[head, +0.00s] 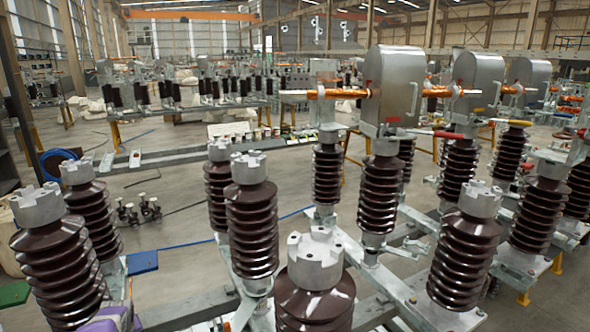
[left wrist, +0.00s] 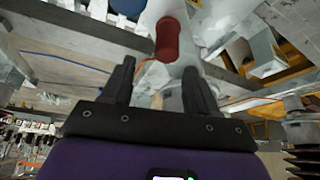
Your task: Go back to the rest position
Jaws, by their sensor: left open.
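My left gripper (left wrist: 159,66) shows in the left wrist view with its two dark fingers spread apart and nothing held between them. A dark red rounded part (left wrist: 168,38) on a pale body lies beyond the fingertips; I cannot tell how far away it is. In the head view only a purple and grey piece of my arm shows at the bottom left edge, and its fingers are out of sight. My right gripper is in neither view.
Brown ribbed insulators with grey metal caps (head: 317,258) stand close in front, on steel beams (head: 400,300). Grey metal housings (head: 392,85) with copper-coloured bars (head: 335,93) rise at the right. Small metal parts (head: 138,210) lie on the floor (head: 175,190), which has open room at left.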

